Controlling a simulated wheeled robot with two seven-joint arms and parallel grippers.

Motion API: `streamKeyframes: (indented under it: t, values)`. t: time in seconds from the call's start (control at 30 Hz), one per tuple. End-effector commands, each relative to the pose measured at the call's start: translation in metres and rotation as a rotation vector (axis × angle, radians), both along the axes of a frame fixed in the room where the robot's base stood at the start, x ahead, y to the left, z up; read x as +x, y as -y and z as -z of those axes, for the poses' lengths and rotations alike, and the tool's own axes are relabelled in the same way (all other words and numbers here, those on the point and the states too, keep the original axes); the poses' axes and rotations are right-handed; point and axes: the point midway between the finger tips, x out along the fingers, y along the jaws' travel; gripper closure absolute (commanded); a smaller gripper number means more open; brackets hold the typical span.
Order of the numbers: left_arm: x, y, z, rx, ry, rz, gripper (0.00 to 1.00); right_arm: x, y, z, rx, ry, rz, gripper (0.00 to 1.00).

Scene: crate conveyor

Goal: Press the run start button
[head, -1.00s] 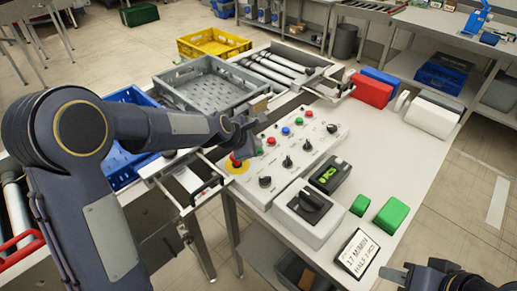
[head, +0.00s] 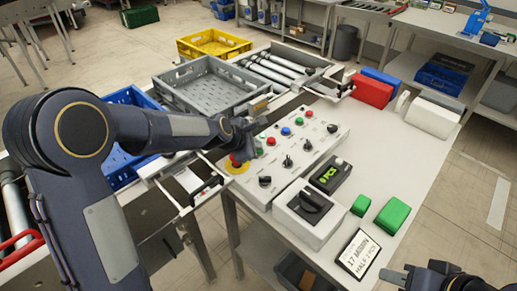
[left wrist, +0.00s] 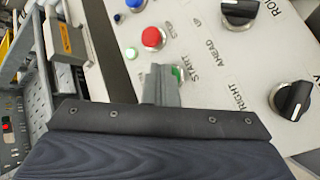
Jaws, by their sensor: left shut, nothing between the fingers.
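The control panel (head: 275,185) is a pale box with coloured buttons and black knobs. The green start button (left wrist: 178,73), beside the printed word START, is partly covered by my left gripper (left wrist: 162,70) in the left wrist view. In the head view the green button (head: 259,153) shows just below my left gripper (head: 252,137). My left gripper is shut and empty, with its tips at the button; whether they touch it I cannot tell. My right gripper (head: 393,275) is at the bottom right, partly cut off, away from the panel.
A red button (left wrist: 152,38) sits close to the start button. A red emergency knob on a yellow disc (head: 236,166) lies near my left forearm. A grey crate (head: 205,88) stands on the conveyor behind. A counter box (head: 330,174) and green blocks (head: 392,215) are to the right.

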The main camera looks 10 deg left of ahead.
Motion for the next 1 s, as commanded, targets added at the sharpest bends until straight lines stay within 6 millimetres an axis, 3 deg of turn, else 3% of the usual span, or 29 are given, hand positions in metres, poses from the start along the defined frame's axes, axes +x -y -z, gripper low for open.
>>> streamKeyframes:
  t: [0.33, 0.67, 1.0]
  values:
    - [-0.001, 0.000, 0.000, 0.000, -0.005, 0.000, 1.00, 0.000, 0.000, -0.002, 0.000, 0.000, 0.000, 0.67]
    - [-0.001, 0.000, -0.017, 0.000, -0.004, -0.001, 1.00, 0.000, 0.000, -0.018, 0.000, 0.000, 0.000, 0.67]
    - [0.000, 0.000, -0.017, 0.000, -0.002, -0.001, 1.00, 0.000, 0.000, -0.018, 0.000, 0.000, 0.000, 0.67]
